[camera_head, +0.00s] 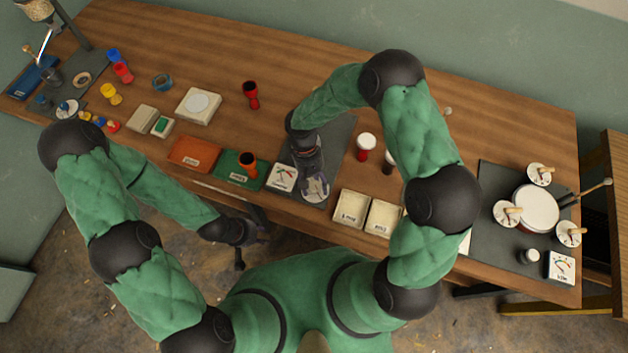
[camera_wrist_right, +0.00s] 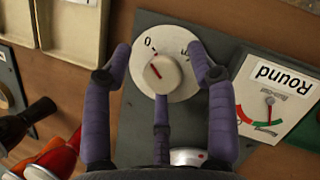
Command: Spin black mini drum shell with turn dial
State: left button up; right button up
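A turn dial (camera_wrist_right: 177,91) with a white disc, a round knob and a red pointer line sits on a dark grey panel; its "0" mark shows. My right gripper (camera_wrist_right: 158,58) is open above it, with purple fingers on either side of the knob and apart from it. In the head view the dial (camera_head: 316,191) is partly covered by my right gripper (camera_head: 312,180). A dark goblet-shaped shell (camera_wrist_right: 24,124) lies in the right wrist view; I cannot tell whether it is the task's black shell. My left gripper (camera_head: 250,238) hangs before the table edge, its fingers unclear.
A gauge labelled "Round" (camera_wrist_right: 275,98) stands beside the dial. A red drum with a white top (camera_head: 366,147) stands behind it to the right. Cream trays (camera_head: 351,209), an orange tray (camera_head: 195,153) and a green tray (camera_head: 238,170) line the front. A drum mat (camera_head: 490,180) lies right.

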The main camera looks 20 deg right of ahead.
jog(key=shift+w, duration=0.2)
jog(key=shift+w+r, duration=0.25)
jog(key=shift+r, duration=0.3)
jog(key=v, duration=1)
jog(key=shift+r, duration=0.45)
jog(key=shift+f, duration=0.1)
